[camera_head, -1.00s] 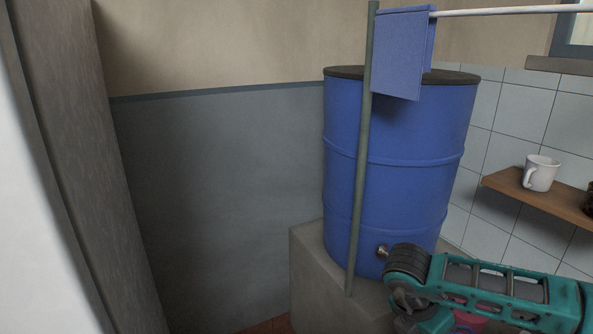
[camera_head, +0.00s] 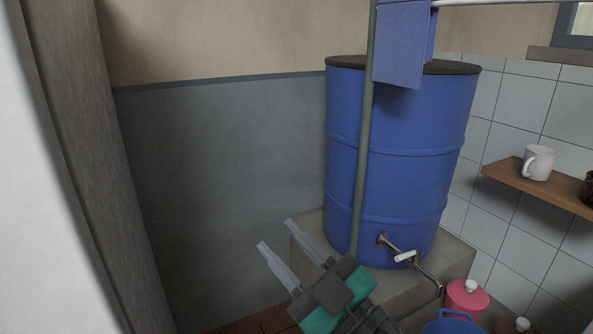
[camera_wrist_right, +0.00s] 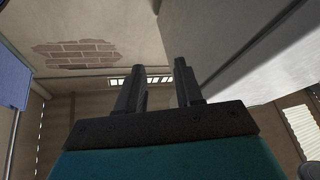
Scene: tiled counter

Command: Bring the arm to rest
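My right gripper (camera_head: 279,243) shows at the lower middle of the head view, in front of the grey wall and left of the barrel's plinth. Its two fingers are spread apart with nothing between them. In the right wrist view the gripper (camera_wrist_right: 160,80) also shows two separate, empty fingers, with the ceiling and upper walls behind. Only the hand and a short part of the arm show in the head view. My left gripper does not show in either view.
A blue barrel (camera_head: 395,130) with a tap (camera_head: 403,256) stands on a concrete plinth (camera_head: 455,258). A thin green pole (camera_head: 364,150) stands before it. A shelf (camera_head: 515,178) holds a white mug (camera_head: 540,163). A pink jar (camera_head: 465,297) and a blue pot (camera_head: 450,326) are at lower right.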

